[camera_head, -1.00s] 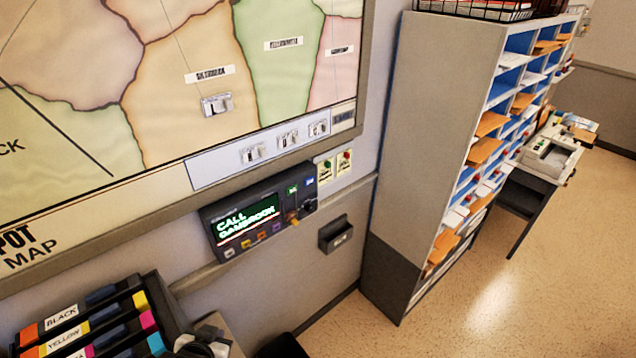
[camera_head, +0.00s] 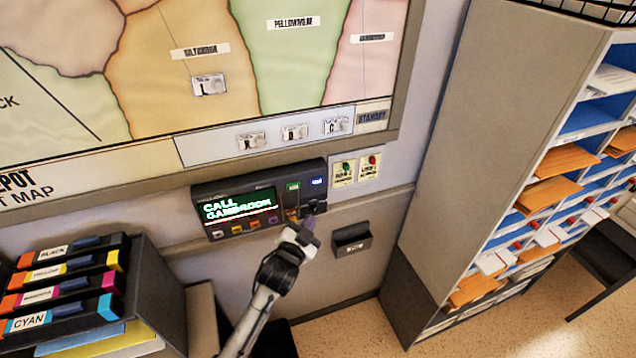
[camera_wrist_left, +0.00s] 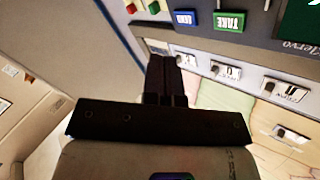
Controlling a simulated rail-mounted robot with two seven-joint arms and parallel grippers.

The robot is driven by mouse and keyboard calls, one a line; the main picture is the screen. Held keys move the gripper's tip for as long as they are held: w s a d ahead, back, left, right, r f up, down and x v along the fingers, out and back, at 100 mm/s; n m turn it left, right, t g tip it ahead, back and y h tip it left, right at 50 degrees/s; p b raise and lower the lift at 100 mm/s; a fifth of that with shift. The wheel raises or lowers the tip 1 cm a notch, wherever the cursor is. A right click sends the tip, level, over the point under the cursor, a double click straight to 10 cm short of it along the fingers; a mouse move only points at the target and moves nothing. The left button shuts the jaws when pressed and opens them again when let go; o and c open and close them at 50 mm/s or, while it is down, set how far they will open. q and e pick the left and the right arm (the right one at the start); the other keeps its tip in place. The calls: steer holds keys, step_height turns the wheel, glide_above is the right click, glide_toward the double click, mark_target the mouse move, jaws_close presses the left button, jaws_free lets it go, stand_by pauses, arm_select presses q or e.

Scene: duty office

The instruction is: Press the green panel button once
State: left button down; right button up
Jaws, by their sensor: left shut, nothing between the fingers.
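The dark wall panel (camera_head: 238,186) has a lit screen reading "CALL" and a second word. Its green button (camera_head: 293,186) sits at the upper right of the panel, left of a blue button (camera_head: 317,182). In the left wrist view the green button (camera_wrist_left: 229,20) reads "TAKE", beside the blue button (camera_wrist_left: 184,17). My left gripper (camera_head: 308,228) is shut and empty, at the panel's lower right edge, below the green button in the head view. In the left wrist view its fingers (camera_wrist_left: 163,62) appear apart from the green button. My right gripper is out of view.
A map board (camera_head: 220,70) hangs above the panel. Two small cards with a green and a red knob (camera_head: 372,160) are right of it. A small wall bin (camera_head: 351,238) is below right. A pigeonhole shelf (camera_head: 440,170) stands right, cartridge boxes (camera_head: 60,278) lower left.

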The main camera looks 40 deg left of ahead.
mark_target(294, 187)
arm_select(q)
steer(key=shift+s+d+r+m+t, duration=0.1)
steer(key=shift+s+r+m+t, duration=0.1)
steer(key=shift+r+m+t, duration=0.35)
steer(key=shift+s+r+m+t, duration=0.25)
steer(key=shift+r+t, duration=0.1)
steer(key=shift+r, duration=0.35)
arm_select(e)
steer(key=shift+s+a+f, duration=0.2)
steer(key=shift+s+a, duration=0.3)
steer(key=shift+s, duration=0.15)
arm_select(q)
steer(key=shift+w, duration=0.1)
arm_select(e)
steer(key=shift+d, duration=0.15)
arm_select(q)
steer(key=w+a, duration=0.1)
steer(key=a, duration=0.1)
steer(key=w+a+b, duration=0.1)
steer(key=w+a, duration=0.1)
steer(key=a, duration=0.1)
steer(key=w+a+b, duration=0.1)
steer(key=w+a, duration=0.1)
steer(key=shift+a, duration=0.15)
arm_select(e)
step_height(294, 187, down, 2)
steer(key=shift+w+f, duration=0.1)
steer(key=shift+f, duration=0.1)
arm_select(q)
steer(key=shift+s, duration=0.1)
